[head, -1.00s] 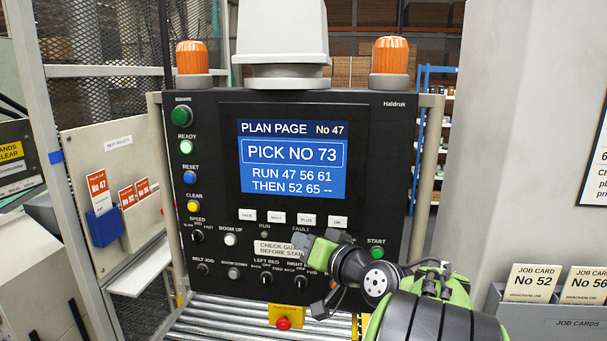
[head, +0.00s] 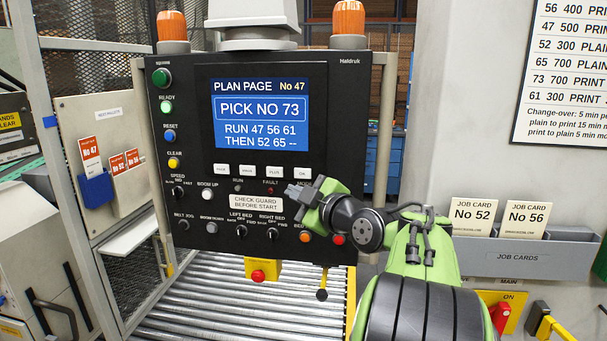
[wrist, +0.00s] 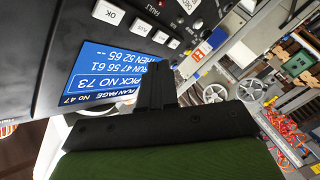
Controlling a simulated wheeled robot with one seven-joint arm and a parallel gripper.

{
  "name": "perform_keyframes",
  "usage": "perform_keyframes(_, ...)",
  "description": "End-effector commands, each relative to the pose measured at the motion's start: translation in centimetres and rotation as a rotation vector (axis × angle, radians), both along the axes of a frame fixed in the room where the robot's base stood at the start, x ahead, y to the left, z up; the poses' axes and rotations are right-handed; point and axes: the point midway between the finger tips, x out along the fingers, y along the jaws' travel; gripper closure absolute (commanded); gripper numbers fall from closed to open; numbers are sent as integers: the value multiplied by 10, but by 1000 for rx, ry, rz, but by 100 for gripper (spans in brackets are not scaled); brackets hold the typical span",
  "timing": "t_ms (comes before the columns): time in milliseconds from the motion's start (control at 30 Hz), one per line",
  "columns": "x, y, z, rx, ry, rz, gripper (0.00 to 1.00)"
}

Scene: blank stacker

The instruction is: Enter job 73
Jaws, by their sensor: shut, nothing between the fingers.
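The screen (head: 261,118) on the black control panel (head: 330,120) reads "PLAN PAGE No 47", "PICK NO 73", "RUN 47 56 61" and "THEN 52 65 --". In the wrist view the screen (wrist: 100,75) is upside down and the OK key (wrist: 109,12) is readable. My gripper (head: 290,192) is shut and empty in front of the lower panel, near the FAULT lamp. In the wrist view its fingers (wrist: 155,85) overlap the screen's edge.
Knobs, lamps and buttons fill the lower panel, with a guard label (head: 256,202) among them. Rollers (head: 230,300) lie below. At right are job cards 52 (head: 474,216) and 56 (head: 526,219) in a grey holder (head: 524,257). A printed list (head: 577,75) hangs above.

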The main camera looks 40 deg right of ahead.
Motion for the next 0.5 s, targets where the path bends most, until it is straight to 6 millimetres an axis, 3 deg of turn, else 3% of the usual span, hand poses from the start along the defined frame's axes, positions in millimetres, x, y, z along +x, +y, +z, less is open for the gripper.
perform_keyframes(500,44,-57,3,2,0,0,100)
